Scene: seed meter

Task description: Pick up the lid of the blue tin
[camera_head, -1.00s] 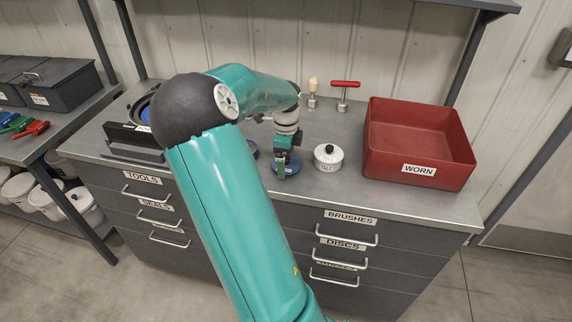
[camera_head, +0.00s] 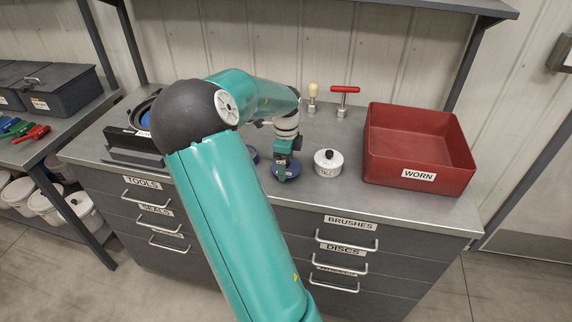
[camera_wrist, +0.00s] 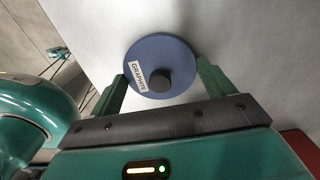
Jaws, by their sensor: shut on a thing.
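The blue tin (camera_head: 291,173) stands on the bench near its front edge, under my gripper (camera_head: 282,172) and partly hidden by it. In the wrist view its round blue lid (camera_wrist: 150,49) has a dark knob (camera_wrist: 158,80) and a white GRAPHITE label (camera_wrist: 138,77). One finger of my gripper (camera_wrist: 162,70) is at each side of the lid, and the gripper is shut on it. I cannot tell whether the lid is raised off the tin.
A white TALC tin (camera_head: 328,163) with a dark knob stands just right of my gripper. A red WORN bin (camera_head: 420,150) is farther right. A red-handled tool (camera_head: 344,100) and a pale-knobbed one (camera_head: 312,97) stand behind. Another blue item (camera_head: 252,155) is mostly hidden by my arm.

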